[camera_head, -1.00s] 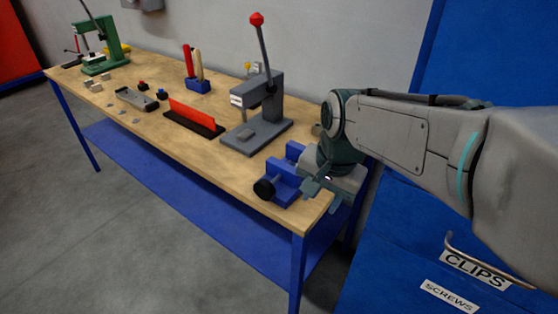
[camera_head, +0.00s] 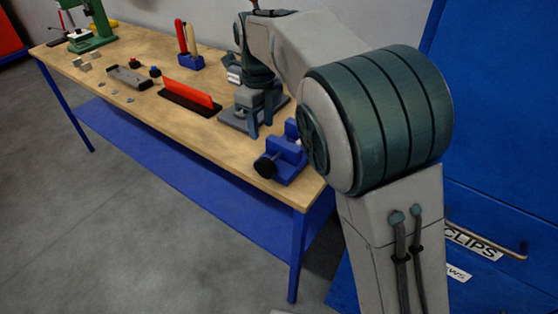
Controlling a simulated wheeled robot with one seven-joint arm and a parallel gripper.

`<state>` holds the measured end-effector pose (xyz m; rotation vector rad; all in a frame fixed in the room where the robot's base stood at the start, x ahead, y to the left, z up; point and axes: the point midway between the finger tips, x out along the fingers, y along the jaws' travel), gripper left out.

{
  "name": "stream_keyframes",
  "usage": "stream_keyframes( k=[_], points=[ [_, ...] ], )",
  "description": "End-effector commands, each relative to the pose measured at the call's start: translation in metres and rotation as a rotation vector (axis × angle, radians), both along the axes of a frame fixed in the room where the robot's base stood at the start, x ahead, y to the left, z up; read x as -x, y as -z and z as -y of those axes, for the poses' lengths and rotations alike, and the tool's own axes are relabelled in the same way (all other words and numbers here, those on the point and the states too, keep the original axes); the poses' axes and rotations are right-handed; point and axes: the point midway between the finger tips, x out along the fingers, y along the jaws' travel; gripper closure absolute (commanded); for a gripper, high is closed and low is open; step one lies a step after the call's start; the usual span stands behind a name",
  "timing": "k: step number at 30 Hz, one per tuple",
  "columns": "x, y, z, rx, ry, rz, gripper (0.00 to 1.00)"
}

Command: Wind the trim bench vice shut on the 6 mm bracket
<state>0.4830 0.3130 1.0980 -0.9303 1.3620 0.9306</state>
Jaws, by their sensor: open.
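The blue bench vice (camera_head: 282,163) sits at the near right end of the wooden bench, its black round handle (camera_head: 265,167) facing the front edge. My arm hides part of its right side. I cannot make out which piece is the 6 mm bracket, nor whether anything stands between the vice jaws.
A red strip on a black base (camera_head: 190,98), a grey tray (camera_head: 130,77), small grey pieces and a blue tool holder (camera_head: 190,62) stand left. A blue cabinet (camera_head: 490,120) is at right.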

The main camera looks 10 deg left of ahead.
Motion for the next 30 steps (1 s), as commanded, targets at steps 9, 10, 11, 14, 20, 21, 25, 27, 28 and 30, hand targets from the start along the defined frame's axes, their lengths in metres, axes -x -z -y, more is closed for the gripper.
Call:
stream_keyframes(
  k=[9, 10, 11, 14, 20, 21, 25, 27, 28, 30],
  points=[
    [-0.004, 0.039, 0.005, 0.004, 0.027, -0.005, 0.58],
    [-0.004, 0.045, 0.005, 0.004, 0.027, -0.005, 0.58],
    [-0.004, 0.052, 0.006, 0.004, 0.027, -0.005, 0.58],
    [-0.004, 0.074, 0.006, 0.006, 0.026, -0.004, 0.58],
    [-0.003, 0.112, 0.005, 0.004, 0.024, -0.003, 0.58],
    [-0.003, 0.118, 0.005, 0.004, 0.023, -0.003, 0.58],
    [-0.003, 0.131, 0.004, 0.003, 0.021, -0.001, 0.58],
    [-0.003, 0.135, 0.004, 0.003, 0.021, -0.001, 0.58],
    [-0.003, 0.136, 0.004, 0.002, 0.021, -0.001, 0.58],
    [-0.003, 0.138, 0.004, 0.001, 0.021, 0.001, 0.58]
  ],
)
